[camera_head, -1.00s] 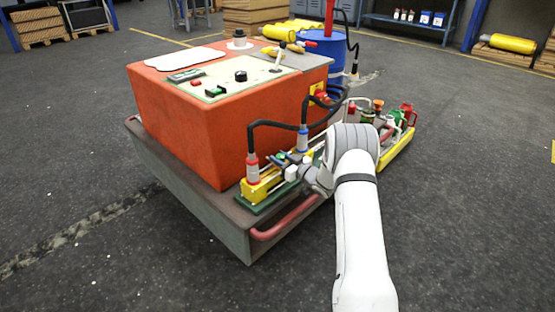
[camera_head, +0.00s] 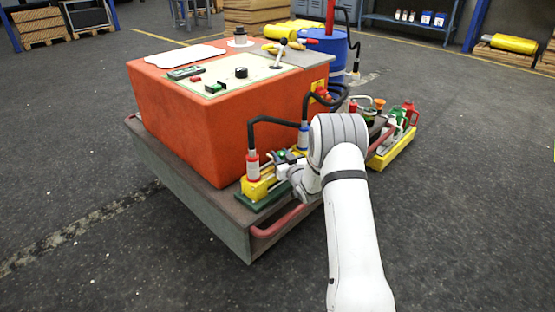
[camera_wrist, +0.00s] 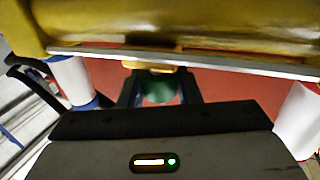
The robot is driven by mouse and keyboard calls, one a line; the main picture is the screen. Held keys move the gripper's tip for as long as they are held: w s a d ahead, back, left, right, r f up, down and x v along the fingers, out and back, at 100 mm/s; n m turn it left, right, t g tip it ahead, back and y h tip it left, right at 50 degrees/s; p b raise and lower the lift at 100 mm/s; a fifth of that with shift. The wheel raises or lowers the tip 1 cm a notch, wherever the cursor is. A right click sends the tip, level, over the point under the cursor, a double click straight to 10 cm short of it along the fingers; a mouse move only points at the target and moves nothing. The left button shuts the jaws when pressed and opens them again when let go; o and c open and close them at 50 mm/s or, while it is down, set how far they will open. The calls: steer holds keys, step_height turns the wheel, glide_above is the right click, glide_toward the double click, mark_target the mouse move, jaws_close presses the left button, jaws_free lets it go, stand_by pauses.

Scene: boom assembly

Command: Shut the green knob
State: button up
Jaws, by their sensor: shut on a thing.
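The green knob (camera_wrist: 158,88) shows in the wrist view between the two dark fingers of my gripper (camera_wrist: 160,95). The fingers are closed on it from both sides. Its far side is hidden under a small yellow piece. A yellow block (camera_wrist: 190,25) with a pale metal edge spans the top of the wrist view. In the head view, my gripper (camera_head: 288,166) is low beside the yellow fitting (camera_head: 258,188) at the front right of the orange machine (camera_head: 200,125). The knob itself is too small and covered to make out there.
Black hoses (camera_head: 275,120) arch from the red and blue couplings beside my gripper. A red rail (camera_head: 280,222) runs along the base's front edge. A yellow tray (camera_head: 392,152) with several small cans stands behind my arm. The floor at right is clear.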

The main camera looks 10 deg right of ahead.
steer(key=m+h, duration=0.1)
steer(key=h+b, duration=0.1)
steer(key=m+h+b, duration=0.1)
steer(key=h, duration=0.1)
steer(key=shift+a+f+m+t, duration=0.2)
steer(key=shift+f+m+t, duration=0.1)
steer(key=shift+d+r+m+h, duration=0.1)
steer(key=shift+m+h, duration=0.4)
steer(key=shift+h, duration=0.3)
steer(key=shift+h+b, duration=0.3)
steer(key=o, duration=0.9)
steer(key=shift+d+r, duration=0.1)
steer(key=shift+r, duration=0.05)
steer(key=shift+o, duration=0.2)
steer(key=shift+s, duration=0.15)
steer(key=s+p, duration=0.2)
steer(key=s, duration=0.5)
steer(key=shift+s+a, duration=0.3)
